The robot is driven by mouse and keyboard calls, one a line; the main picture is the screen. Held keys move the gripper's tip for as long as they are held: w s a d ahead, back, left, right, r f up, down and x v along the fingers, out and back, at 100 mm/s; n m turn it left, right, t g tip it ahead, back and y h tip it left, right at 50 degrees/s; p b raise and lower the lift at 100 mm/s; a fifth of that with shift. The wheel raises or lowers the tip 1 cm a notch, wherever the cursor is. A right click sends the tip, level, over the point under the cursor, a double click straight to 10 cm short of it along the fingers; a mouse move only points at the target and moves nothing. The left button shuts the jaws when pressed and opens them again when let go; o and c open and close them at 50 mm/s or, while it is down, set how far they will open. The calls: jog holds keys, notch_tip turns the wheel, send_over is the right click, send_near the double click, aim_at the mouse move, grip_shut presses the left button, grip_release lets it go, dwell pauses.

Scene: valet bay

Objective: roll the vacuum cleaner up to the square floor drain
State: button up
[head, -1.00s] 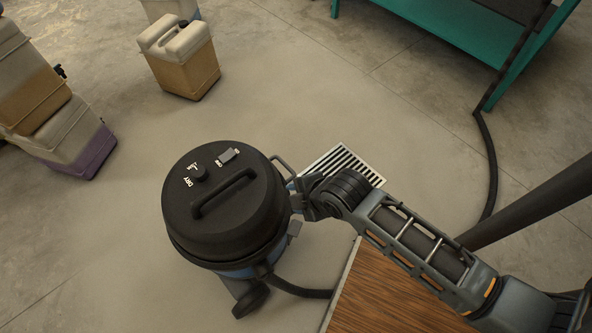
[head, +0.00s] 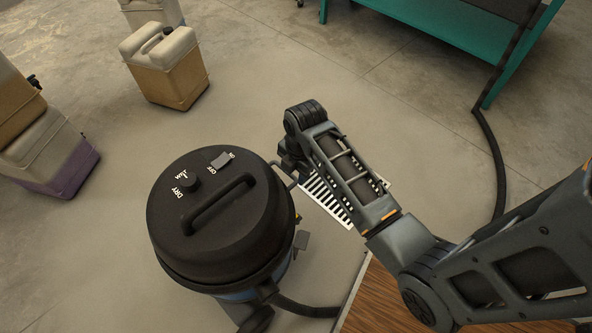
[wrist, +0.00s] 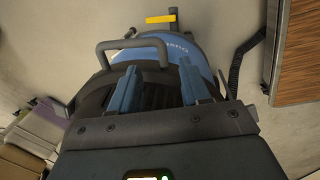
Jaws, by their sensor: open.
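The vacuum cleaner (head: 222,222) stands upright on the floor in the head view, with a round black lid and blue tank. A metal loop handle (wrist: 131,46) sticks out from its side. The square floor drain (head: 322,201), a pale frame with dark slots, lies just right of the vacuum, partly hidden under my arm. My gripper (wrist: 160,84) is open in the wrist view, its two blue fingers apart in front of the vacuum's side, near the loop handle. In the head view my wrist hides the fingers. I cannot tell whether they touch the vacuum.
Jerrycans (head: 166,70) stand at the upper left. A teal bench (head: 440,35) is at the upper right, with a black hose on the floor below it. A wood-topped surface (head: 385,305) is at the bottom. Floor above the vacuum is clear.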

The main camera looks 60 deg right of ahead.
aim_at(295, 182)
jog(key=shift+w+d+f+b, duration=0.15)
jog(key=shift+f+b, duration=0.7)
jog(key=shift+f, duration=1.15)
jog(key=shift+w+a+f+b, duration=0.15)
jog(key=shift+f+b, duration=0.7)
jog(key=shift+f, duration=1.1)
jog(key=shift+d, duration=0.15)
grip_shut()
jog(key=shift+d, duration=0.1)
